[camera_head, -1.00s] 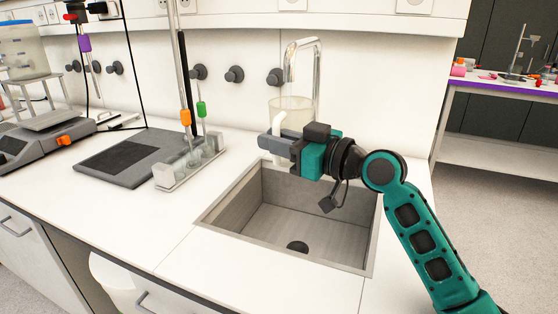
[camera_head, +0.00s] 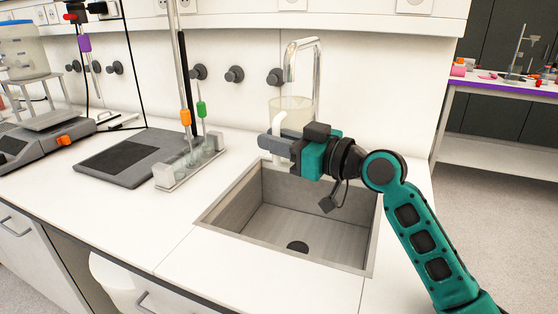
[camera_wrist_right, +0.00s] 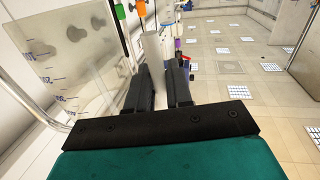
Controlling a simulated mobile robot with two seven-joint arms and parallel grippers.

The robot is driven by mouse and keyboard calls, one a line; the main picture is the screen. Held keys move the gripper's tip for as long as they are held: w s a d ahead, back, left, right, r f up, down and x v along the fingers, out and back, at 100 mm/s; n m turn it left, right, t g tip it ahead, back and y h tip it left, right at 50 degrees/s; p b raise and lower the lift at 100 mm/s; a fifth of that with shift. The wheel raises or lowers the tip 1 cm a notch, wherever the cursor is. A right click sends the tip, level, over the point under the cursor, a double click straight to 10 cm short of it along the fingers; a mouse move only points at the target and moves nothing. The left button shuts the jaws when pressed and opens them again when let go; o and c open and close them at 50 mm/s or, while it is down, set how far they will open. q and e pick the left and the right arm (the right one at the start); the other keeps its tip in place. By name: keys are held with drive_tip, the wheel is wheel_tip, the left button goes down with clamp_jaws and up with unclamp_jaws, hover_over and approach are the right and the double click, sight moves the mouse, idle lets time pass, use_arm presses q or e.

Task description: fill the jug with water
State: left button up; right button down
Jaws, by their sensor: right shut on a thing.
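The jug (camera_head: 291,104) is a translucent, pale beaker-like vessel with a white handle (camera_head: 279,124). My right gripper (camera_head: 268,146) is shut on the jug's handle. In the right wrist view the jug's wall (camera_wrist_right: 75,70) with blue measuring marks fills the left side, and the white handle passes between the fingers of my right gripper (camera_wrist_right: 160,85). I cannot tell the water level in the jug. My left gripper is not in view.
The steel sink (camera_head: 230,205) is empty, with a dark drain (camera_head: 297,246). To its left stand a rack (camera_head: 168,181) with thin tools, a flat dark plate (camera_head: 110,172) and a balance (camera_head: 40,138). The white counter (camera_head: 190,262) in front is clear.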

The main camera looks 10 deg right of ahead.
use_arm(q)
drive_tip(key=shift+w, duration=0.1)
use_arm(e)
drive_tip(key=shift+a+r, duration=0.15)
drive_tip(key=shift+r, duration=0.2)
use_arm(q)
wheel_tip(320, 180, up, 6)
drive_tip(key=p, duration=0.6)
use_arm(e)
drive_tip(key=s+a, duration=0.5)
drive_tip(key=s, duration=0.5)
drive_tip(key=shift+s+a+f, duration=0.15)
drive_tip(key=shift+s+f, duration=0.15)
drive_tip(key=shift+s, duration=0.05)
